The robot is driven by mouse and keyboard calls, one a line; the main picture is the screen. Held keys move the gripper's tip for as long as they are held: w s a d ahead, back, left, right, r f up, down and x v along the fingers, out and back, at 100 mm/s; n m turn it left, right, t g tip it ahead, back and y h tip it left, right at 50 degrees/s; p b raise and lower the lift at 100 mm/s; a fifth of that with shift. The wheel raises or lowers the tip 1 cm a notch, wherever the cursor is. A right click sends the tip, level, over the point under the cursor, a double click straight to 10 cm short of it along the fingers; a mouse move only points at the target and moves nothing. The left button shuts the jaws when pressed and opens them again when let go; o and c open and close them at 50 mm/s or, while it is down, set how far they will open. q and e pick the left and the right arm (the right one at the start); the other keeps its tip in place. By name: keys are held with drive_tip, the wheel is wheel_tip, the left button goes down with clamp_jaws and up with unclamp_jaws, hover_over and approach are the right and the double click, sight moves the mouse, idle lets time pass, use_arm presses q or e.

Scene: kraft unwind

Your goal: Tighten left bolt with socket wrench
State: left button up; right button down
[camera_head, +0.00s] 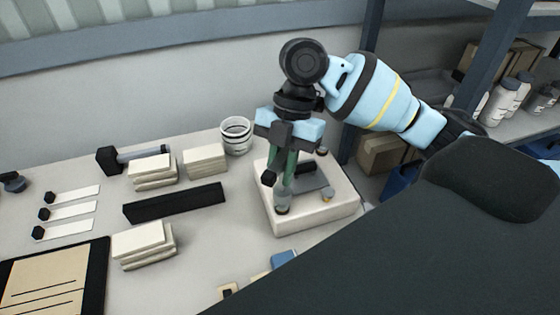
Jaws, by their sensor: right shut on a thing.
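My right gripper (283,178) points straight down over the near left part of the white block (340,210), its green fingers shut on the socket wrench. The wrench's grey socket (283,196) shows below the fingertips, upright at the block's near left corner. A dark ring shows under it; the bolt there is hidden, so I cannot tell how the socket sits on it. My left gripper is not in view.
A dark plate (314,181) lies on the block. To the left are a white cup (236,136), stacks of pale pads (143,243), a black bar (175,204) and a hammer-like tool (130,157). Shelves with bottles (503,100) stand at the right. Bare table lies left of the block.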

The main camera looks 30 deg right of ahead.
drive_tip(key=shift+f, duration=0.55)
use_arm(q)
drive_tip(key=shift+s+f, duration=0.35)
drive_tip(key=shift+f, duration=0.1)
use_arm(e)
drive_tip(key=shift+r, duration=0.1)
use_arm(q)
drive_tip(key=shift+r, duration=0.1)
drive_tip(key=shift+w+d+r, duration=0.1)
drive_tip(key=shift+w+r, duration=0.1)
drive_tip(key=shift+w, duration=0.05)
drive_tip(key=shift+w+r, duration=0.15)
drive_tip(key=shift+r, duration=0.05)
use_arm(e)
drive_tip(key=shift+f, duration=0.4)
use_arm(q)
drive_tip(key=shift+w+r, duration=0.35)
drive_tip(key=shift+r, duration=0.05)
use_arm(e)
drive_tip(key=shift+f, duration=0.4)
idle(0.9)
drive_tip(key=shift+f+m+t, duration=0.1)
drive_tip(key=shift+m+t, duration=0.3)
drive_tip(key=shift+m, duration=0.7)
